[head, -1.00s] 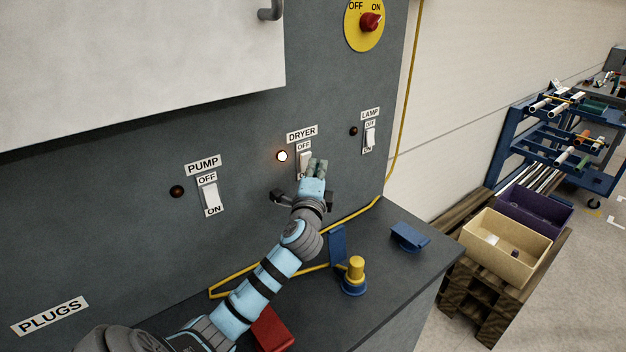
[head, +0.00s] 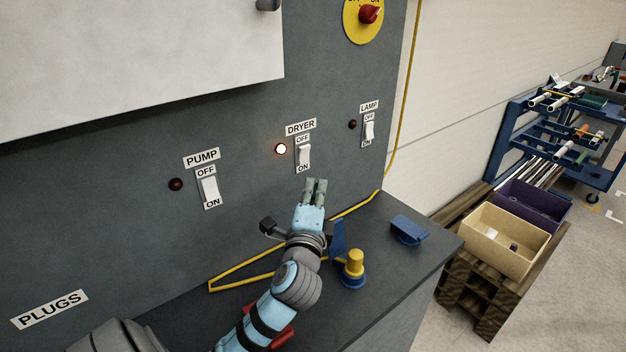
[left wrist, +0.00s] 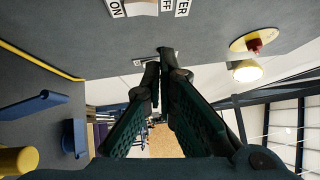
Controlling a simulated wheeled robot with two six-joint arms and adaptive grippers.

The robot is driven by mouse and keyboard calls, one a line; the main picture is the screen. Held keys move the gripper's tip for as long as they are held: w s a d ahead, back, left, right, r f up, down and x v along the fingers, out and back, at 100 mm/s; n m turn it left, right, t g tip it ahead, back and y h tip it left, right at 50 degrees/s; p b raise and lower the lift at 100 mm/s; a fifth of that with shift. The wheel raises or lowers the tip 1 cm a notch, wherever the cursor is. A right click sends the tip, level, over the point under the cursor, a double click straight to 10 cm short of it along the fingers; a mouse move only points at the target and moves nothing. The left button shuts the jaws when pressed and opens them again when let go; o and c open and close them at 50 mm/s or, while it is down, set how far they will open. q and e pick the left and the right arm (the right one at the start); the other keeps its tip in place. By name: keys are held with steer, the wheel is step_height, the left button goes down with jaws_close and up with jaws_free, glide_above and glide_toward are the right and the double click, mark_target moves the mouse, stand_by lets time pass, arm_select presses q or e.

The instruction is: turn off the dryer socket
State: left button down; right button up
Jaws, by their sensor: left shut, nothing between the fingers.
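The dryer socket's white rocker switch (head: 303,157) is on the grey panel under the DRYER label, between OFF above and ON below. The indicator lamp (head: 281,149) left of it glows. Which end of the rocker is pressed in is too small to tell. My left gripper (head: 316,184) is shut and empty, a little below the switch in the head view and apart from it. In the left wrist view its dark fingers (left wrist: 163,66) point away, and the switch (left wrist: 142,8) is cut by the top edge. My right gripper is not in view.
The pump switch (head: 209,189) is to the left and the lamp switch (head: 369,131) to the right; both indicators are dark. Below, the counter holds a yellow-and-blue knob (head: 354,268), a blue piece (head: 408,230) and a yellow cable (head: 235,270). A white cabinet (head: 130,60) overhangs at upper left.

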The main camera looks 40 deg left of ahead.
mark_target(305, 155)
arm_select(q)
steer(key=x, duration=0.4)
steer(key=a+f+p+x, duration=0.1)
steer(key=x, duration=0.3)
steer(key=s+a+f+x, duration=0.1)
steer(key=x, duration=0.3)
steer(key=shift+a, duration=0.1)
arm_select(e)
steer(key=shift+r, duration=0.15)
arm_select(q)
steer(key=shift+w, duration=0.15)
